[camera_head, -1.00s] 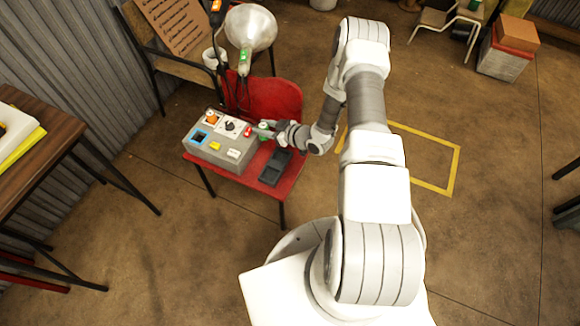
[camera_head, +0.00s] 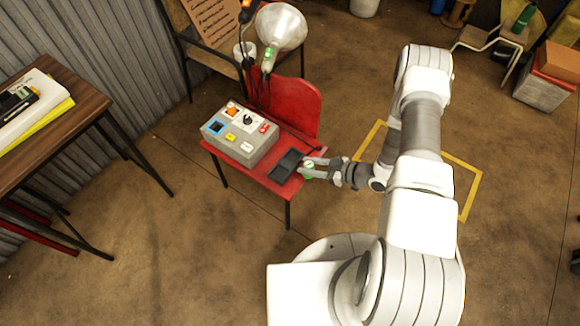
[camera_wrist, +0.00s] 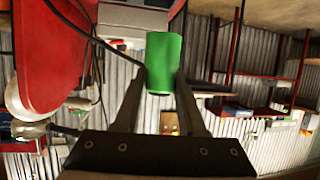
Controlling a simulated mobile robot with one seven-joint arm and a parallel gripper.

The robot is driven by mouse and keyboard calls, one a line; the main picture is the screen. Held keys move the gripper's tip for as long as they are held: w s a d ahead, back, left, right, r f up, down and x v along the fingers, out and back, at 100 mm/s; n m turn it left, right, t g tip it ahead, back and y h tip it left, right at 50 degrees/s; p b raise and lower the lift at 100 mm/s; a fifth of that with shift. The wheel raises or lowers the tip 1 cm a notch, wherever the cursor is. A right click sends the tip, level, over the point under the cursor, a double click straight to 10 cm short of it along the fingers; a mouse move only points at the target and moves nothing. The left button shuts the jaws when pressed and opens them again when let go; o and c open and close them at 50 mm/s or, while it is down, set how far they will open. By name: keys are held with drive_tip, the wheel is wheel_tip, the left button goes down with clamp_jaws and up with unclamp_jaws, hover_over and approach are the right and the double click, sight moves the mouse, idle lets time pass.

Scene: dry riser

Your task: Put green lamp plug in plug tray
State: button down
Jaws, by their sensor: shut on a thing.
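My gripper (camera_head: 309,168) is at the right edge of the red chair seat in the head view. The plug also shows as a small green and white piece at the fingertips in the head view (camera_head: 308,164). The plug tray (camera_head: 286,165), a dark shallow tray, lies on the red seat just left of the plug. The plug is beside the tray; its exact height above the seat is unclear.
A grey control box (camera_head: 240,136) with coloured sockets and knobs stands on the red chair (camera_head: 262,176), left of the tray. A lamp (camera_head: 280,28) with a hanging green-marked part and dark cables is behind it. A wooden table (camera_head: 75,110) stands at the left.

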drive_tip(key=b+x, duration=0.1)
drive_tip(key=x, duration=0.3)
drive_tip(key=f+x, duration=0.1)
drive_tip(key=x, duration=0.3)
drive_tip(key=d+b+x, duration=0.1)
drive_tip(key=x, duration=0.3)
drive_tip(key=shift+w+a+f+b, duration=0.3)
drive_tip(key=shift+w+f, duration=0.15)
drive_tip(key=shift+f, duration=0.1)
drive_tip(key=shift+d+f+b, duration=0.1)
drive_tip(key=shift+f+b, duration=0.5)
drive_tip(key=shift+f, duration=1.25)
drive_tip(key=shift+f, duration=0.1)
drive_tip(key=shift+f, duration=0.15)
drive_tip(key=shift+c, duration=2.4)
unclamp_jaws()
